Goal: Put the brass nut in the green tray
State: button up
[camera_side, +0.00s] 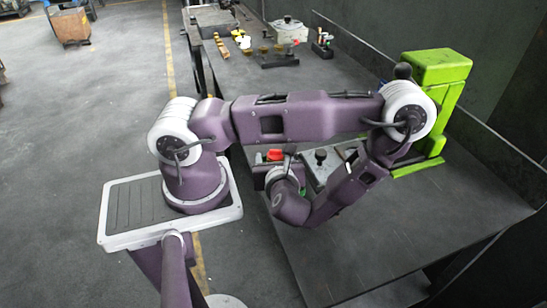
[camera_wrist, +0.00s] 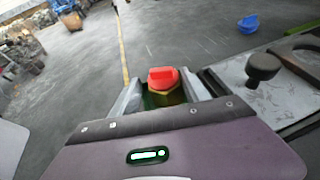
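A red knob-like piece (camera_wrist: 163,77) with a dull brass-coloured part (camera_wrist: 170,97) under it shows between the two fingers of my gripper (camera_wrist: 163,93) in the wrist view. I cannot tell whether the brass-coloured part is the nut, or whether the fingers touch it. Some dark green shows just below and left of it. In the side view the red piece (camera_side: 275,155) is at the table's left edge, beside my gripper, whose fingers are mostly hidden there. I cannot make out the green tray for certain in either view.
A green press (camera_side: 437,80) stands at the right back of the dark table (camera_side: 480,205). A grey plate with a black knob (camera_side: 321,155) lies near the red piece. A box (camera_side: 288,31) and small parts are at the back. The table's front right is clear.

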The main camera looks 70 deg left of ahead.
jog(key=shift+d+r, duration=0.1)
jog(key=shift+r, duration=0.05)
jog(key=v, duration=1.1)
jog(key=shift+r, duration=0.1)
jog(key=shift+d+r, duration=0.25)
jog(key=shift+d, duration=0.05)
jog(key=s+d+r+n+t+h, duration=0.1)
jog(key=d+r+n+h, duration=0.1)
jog(key=r+n+h, duration=0.4)
jog(key=s+d+r+n+t+h, duration=0.1)
jog(key=r+n+h, duration=0.6)
jog(key=r+n, duration=0.7)
jog(key=shift+s+d+r+t, duration=0.25)
jog(key=shift+d+t, duration=0.15)
jog(key=shift+d, duration=0.5)
